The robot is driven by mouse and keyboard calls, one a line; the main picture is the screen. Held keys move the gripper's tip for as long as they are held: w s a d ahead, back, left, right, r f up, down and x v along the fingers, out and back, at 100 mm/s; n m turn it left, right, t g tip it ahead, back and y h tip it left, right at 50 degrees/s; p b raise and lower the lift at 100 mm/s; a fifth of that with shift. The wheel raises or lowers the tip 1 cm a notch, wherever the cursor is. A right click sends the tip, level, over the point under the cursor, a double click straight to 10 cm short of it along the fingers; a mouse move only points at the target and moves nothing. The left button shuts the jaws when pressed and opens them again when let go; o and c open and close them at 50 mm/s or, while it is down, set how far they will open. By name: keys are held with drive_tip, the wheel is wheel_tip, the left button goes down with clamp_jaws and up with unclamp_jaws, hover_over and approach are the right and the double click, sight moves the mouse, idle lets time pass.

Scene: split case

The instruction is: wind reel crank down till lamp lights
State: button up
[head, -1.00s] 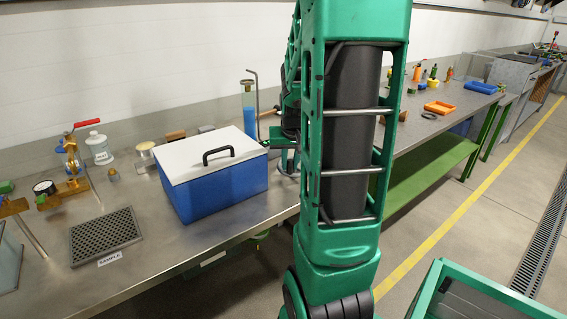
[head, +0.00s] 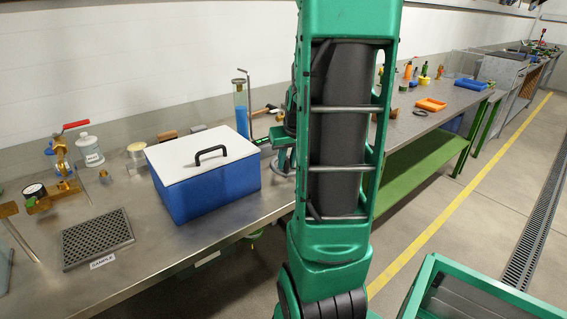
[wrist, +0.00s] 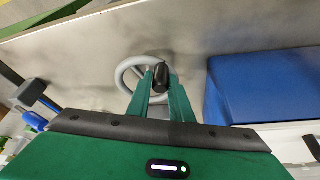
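In the wrist view a grey spoked handwheel (wrist: 128,78) with a black knob (wrist: 160,76) stands out as the crank. My gripper (wrist: 160,78) has its two green fingers on either side of the black knob, and the knob fills the gap between the tips. In the head view the grey wheel (head: 284,162) shows only partly at the bench edge, right of the blue case, beside my arm. My arm hides much of that spot. I cannot make out a reel or a lit lamp.
A blue case (head: 212,188) with a white lid stands just left of the wheel. A clear cylinder with blue liquid (head: 242,112) stands behind. A perforated sample tray (head: 97,240) and brass device (head: 62,170) are farther left. An orange tray (head: 431,104) lies right.

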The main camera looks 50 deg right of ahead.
drive_tip(key=shift+o, duration=1.4)
drive_tip(key=shift+r, duration=0.1)
drive_tip(key=v, duration=1)
drive_tip(key=shift+r, duration=0.25)
drive_tip(key=s+a+f+g+y, duration=0.1)
drive_tip(key=s+a+f+g, duration=0.1)
drive_tip(key=s+a, duration=0.4)
drive_tip(key=s+a+f+g+y, duration=0.1)
drive_tip(key=s+a+f, duration=0.3)
drive_tip(key=a, duration=0.9)
drive_tip(key=s, duration=0.3)
drive_tip(key=shift+a+g+y, duration=0.25)
drive_tip(key=shift+g+y, duration=0.15)
